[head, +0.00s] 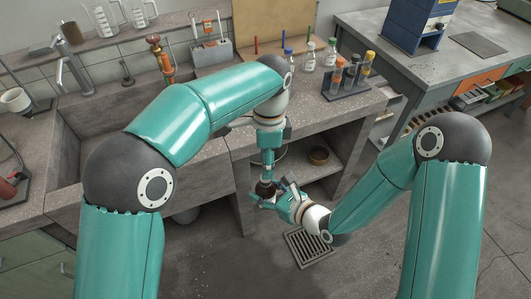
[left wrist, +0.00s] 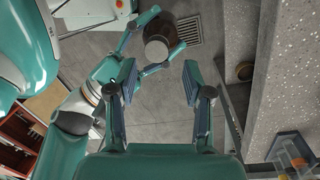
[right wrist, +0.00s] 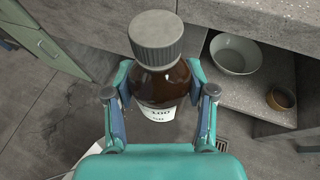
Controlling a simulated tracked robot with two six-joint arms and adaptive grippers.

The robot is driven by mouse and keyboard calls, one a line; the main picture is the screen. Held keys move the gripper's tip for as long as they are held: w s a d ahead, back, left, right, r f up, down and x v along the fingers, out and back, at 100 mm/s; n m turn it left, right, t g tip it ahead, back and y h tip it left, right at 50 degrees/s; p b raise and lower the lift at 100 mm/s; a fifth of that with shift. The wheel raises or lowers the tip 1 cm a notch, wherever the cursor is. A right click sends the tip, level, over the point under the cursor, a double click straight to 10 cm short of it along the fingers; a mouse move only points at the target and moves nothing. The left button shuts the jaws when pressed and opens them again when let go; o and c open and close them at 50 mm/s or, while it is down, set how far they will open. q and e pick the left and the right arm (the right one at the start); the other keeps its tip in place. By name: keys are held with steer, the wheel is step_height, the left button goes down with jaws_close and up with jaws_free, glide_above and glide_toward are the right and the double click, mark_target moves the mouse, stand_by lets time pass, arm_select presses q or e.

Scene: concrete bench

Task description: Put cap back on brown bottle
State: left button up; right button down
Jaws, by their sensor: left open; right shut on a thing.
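The brown bottle (right wrist: 162,84) has a white label and stands about upright between the fingers of my right gripper (right wrist: 160,92), which is shut on its body. The grey ribbed cap (right wrist: 155,38) sits on top of the bottle; I cannot tell how tight it is. In the left wrist view the cap (left wrist: 157,49) shows from above, beyond the fingertips of my left gripper (left wrist: 160,83), which is open and empty. In the head view my left gripper (head: 268,162) points down just above the bottle (head: 265,188), and my right gripper (head: 279,196) hides part of it.
The bottle is held in the air in front of the bench. A white bowl (right wrist: 234,54) and a small tan ring-shaped dish (right wrist: 281,98) are on the shelf below. A rack of tubes (head: 347,90) stands on the bench top near its edge. A floor grate (head: 308,246) lies below.

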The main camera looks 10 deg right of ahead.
mark_target(265, 191)
arm_select(q)
steer(key=n, duration=0.6)
steer(key=shift+s+r+n, duration=0.1)
steer(key=shift+r+n, duration=0.15)
steer(key=shift+n, duration=0.15)
steer(key=n, duration=0.5)
steer(key=shift+s+a+r+t, duration=0.1)
steer(key=shift+a+r+t, duration=0.05)
steer(key=shift+r+t, duration=0.2)
steer(key=shift+r+n, duration=0.25)
steer(key=shift+n, duration=0.25)
steer(key=shift+s+a+r+t, duration=0.1)
steer(key=shift+s+r+t, duration=0.05)
steer(key=shift+r, duration=0.35)
steer(key=shift+s+r+t, duration=0.1)
steer(key=shift+s+r, duration=0.05)
steer(key=shift+r, duration=0.3)
steer(key=shift+f, duration=0.15)
steer(key=shift+f, duration=3.95)
